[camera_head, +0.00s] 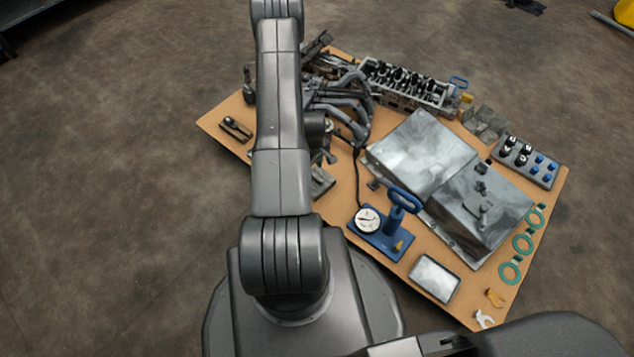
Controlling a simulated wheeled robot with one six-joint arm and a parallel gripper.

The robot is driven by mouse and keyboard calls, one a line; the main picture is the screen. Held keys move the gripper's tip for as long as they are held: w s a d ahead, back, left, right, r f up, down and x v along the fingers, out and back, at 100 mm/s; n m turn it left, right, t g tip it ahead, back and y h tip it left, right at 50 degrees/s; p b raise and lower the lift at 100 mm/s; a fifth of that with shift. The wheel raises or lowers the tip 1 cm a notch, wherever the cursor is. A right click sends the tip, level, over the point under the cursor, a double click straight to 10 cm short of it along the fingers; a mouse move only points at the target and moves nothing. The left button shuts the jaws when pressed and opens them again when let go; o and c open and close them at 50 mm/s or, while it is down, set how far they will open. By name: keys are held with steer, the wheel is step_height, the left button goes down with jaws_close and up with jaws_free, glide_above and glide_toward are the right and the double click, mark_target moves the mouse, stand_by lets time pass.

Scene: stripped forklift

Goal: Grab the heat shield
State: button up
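Two shiny grey sheet-metal pieces lie side by side on the right half of a brown board. The upper-left one (422,150) is a broad, smooth cover with a raised top, and it may be the heat shield. The lower-right one (490,205) is boxy, with small dark parts on top. A small crumpled grey piece (485,122) lies above them, and I cannot tell for sure which piece is the heat shield. My arm rises through the middle of the picture and leaves at the top edge. My gripper is not recognisable in view.
A cylinder head (405,85) and dark curved pipes (340,100) lie at the back of the board (222,123). A blue gauge tool (385,232), a pale tray (435,278), green rings (523,243) and a socket rack (527,160) surround the metal pieces. The floor left is clear.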

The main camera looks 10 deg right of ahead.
mark_target(317, 177)
steer(key=f, duration=0.2)
steer(key=f+b, duration=0.1)
steer(key=d+f+b, duration=0.1)
steer(key=f, duration=0.1)
steer(key=shift+s+f, duration=0.15)
steer(key=shift+f, duration=0.2)
steer(key=shift+c, duration=0.2)
jaws_close()
